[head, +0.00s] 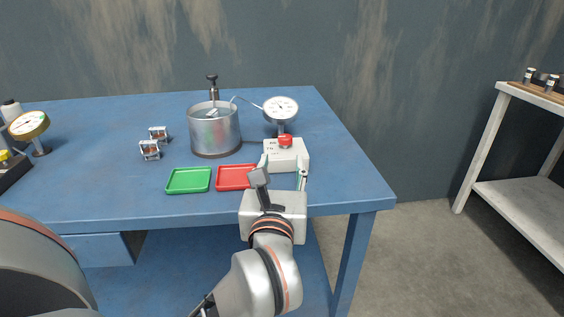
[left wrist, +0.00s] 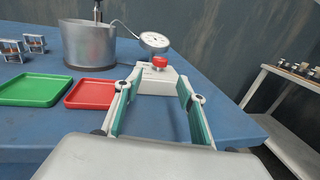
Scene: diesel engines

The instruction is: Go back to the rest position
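My left gripper (head: 281,178) is over the front edge of the blue table (head: 340,190). In the left wrist view its two teal-lined fingers (left wrist: 159,82) are spread apart with nothing between them. Just beyond the fingertips stands a white box with a red button (head: 285,141), which also shows in the left wrist view (left wrist: 159,63). From these views I cannot tell whether a fingertip touches the box. My right gripper is in neither view.
A red tray (head: 236,177) and a green tray (head: 188,180) lie left of the gripper. Behind them are a metal pot (head: 214,132), a dial gauge (head: 281,108) and two small metal parts (head: 150,150). A shelf (head: 520,210) stands right, past open floor.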

